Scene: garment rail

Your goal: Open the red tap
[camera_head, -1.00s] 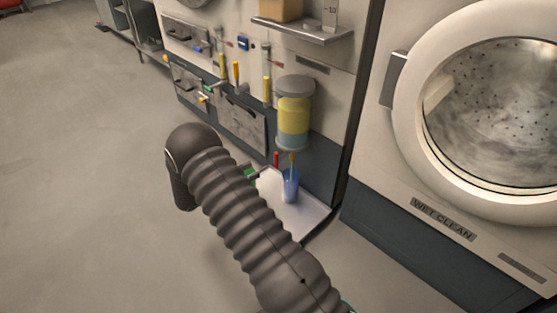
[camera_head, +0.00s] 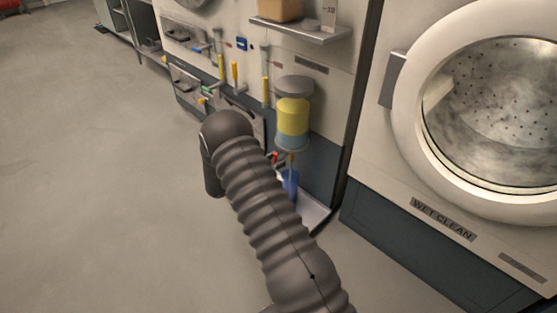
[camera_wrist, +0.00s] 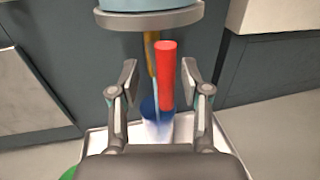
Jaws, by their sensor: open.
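The red tap handle (camera_wrist: 166,75) is a red upright cylinder in the wrist view, in front of a thin brownish-yellow pipe. A small part of the red tap (camera_head: 275,156) shows in the head view, just right of my arm. My gripper (camera_wrist: 160,77) is open, with one finger on each side of the red handle in the picture. Gaps show on both sides; I cannot tell how deep the handle sits between the fingers. In the head view my gripper is mostly hidden behind my arm.
A tank with yellow liquid (camera_head: 293,118) hangs above the tap. A blue cup (camera_wrist: 158,118) stands below, over a pale tray (camera_head: 314,212). A washing machine (camera_head: 470,110) stands right. Tools hang on the panel to the left; open floor lies farther left.

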